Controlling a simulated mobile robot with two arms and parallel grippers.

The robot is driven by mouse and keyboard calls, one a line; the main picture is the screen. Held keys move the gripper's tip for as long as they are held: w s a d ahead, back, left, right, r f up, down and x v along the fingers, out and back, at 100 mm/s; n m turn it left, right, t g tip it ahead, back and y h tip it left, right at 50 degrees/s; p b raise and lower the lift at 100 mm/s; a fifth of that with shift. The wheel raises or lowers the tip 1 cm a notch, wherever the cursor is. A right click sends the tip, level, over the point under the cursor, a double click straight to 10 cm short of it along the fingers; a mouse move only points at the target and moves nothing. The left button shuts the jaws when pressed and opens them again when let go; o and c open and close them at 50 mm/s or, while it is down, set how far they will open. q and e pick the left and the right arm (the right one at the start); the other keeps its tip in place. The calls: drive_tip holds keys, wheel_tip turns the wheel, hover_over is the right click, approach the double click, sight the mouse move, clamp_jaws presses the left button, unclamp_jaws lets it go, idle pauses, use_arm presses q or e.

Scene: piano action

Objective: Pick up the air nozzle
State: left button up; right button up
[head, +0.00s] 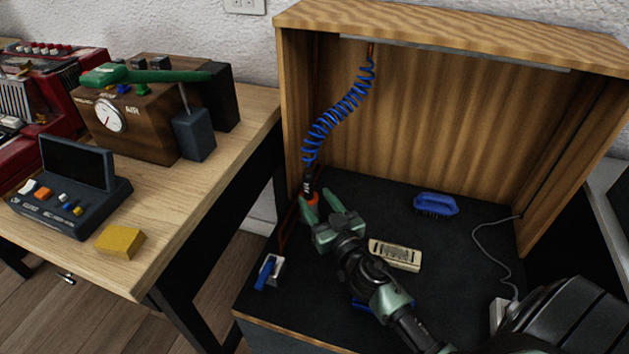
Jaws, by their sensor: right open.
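The air nozzle (308,187) is dark with an orange-red part. It hangs at the lower end of a blue coiled hose (336,117), near the left wall inside the wooden booth. My right gripper (318,202) is open right at the nozzle, reaching in from the lower right. Its fingers are close to the nozzle's orange-red part. I cannot tell whether they touch it or how far it sits between them. My left gripper is not in view.
The left table (190,215) carries a wooden gauge box (140,125), a dark console (75,190) and a yellow block (120,242).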

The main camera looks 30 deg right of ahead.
drive_tip(key=w, duration=0.7)
drive_tip(key=shift+w+d+r, duration=0.15)
drive_tip(key=shift+w+r, duration=0.2)
drive_tip(key=shift+w, duration=0.05)
clamp_jaws()
